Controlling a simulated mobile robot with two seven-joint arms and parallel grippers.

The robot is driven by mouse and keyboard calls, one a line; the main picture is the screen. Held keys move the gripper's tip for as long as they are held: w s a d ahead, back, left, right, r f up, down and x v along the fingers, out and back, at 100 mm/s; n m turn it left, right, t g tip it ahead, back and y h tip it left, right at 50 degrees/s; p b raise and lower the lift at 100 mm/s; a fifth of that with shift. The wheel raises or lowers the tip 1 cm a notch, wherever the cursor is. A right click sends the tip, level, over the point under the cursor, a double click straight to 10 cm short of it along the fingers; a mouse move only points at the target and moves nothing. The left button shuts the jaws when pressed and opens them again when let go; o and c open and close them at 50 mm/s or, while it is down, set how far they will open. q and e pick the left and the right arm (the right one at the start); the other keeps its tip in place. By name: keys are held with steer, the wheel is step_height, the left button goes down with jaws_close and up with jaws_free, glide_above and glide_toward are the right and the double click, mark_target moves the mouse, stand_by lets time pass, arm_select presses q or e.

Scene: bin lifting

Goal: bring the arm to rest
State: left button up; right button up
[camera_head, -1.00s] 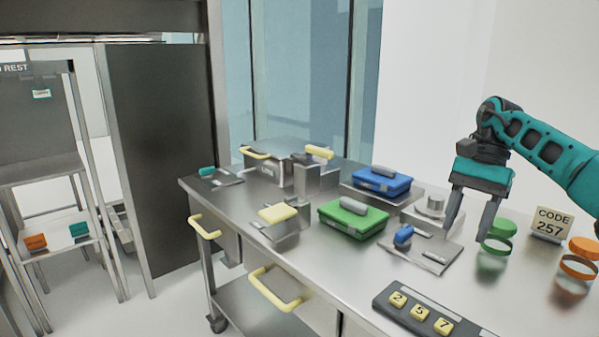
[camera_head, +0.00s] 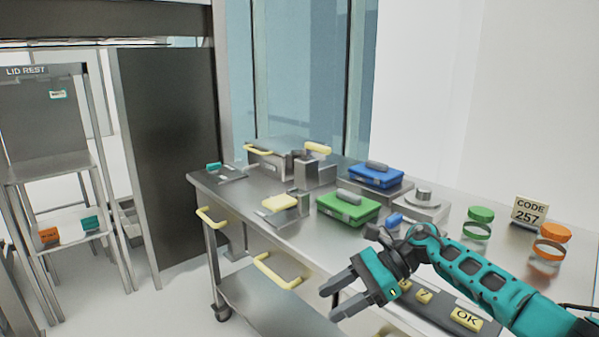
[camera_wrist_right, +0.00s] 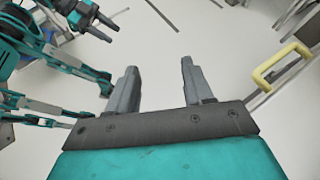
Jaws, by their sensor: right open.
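My right arm comes in from the right in the head view. Its teal and dark grey gripper (camera_head: 331,304) is in front of the table's front edge, fingers pointing left and down. The fingers are apart with nothing between them. In the right wrist view the same gripper (camera_wrist_right: 158,68) is open and empty above pale floor. My left gripper (camera_wrist_right: 104,28) shows small at the top left of that view; whether it is open is unclear. It is not in the head view.
The steel table (camera_head: 380,240) holds a green case (camera_head: 348,207), a blue case (camera_head: 375,175), a green jar lid (camera_head: 480,214), an orange lid (camera_head: 555,232) and a code card (camera_head: 529,212). My right forearm partly covers the keypad (camera_head: 466,318). A yellow handle (camera_head: 275,272) sticks out near the gripper.

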steer(key=s+a+m+t+y+p, duration=0.15)
steer(key=a+m+t+y, duration=0.25)
steer(key=m, duration=0.4)
steer(key=s+a+m+t+y, duration=0.3)
steer(key=a+m+t, duration=0.15)
steer(key=m, duration=0.45)
arm_select(q)
steer(key=shift+s+a+r+y+p, duration=0.15)
steer(key=shift+s+a+r+p, duration=0.15)
steer(key=shift+r+p, duration=0.15)
steer(key=shift+s+a+r+y+p, duration=0.15)
steer(key=shift+s+a+r+p, duration=0.1)
steer(key=shift+r+p, duration=0.2)
arm_select(e)
steer(key=s+d+f+n+t+h, duration=0.2)
steer(key=s+d+f+n+h, duration=0.6)
steer(key=n, duration=0.9)
steer(key=s+d+f+n+t+h, duration=0.2)
steer(key=s+d+f+n+h, duration=0.6)
steer(key=n, duration=0.9)
steer(key=s+d, duration=0.3)
steer(key=shift+f+t+h, duration=0.35)
steer(key=shift+h, duration=0.05)
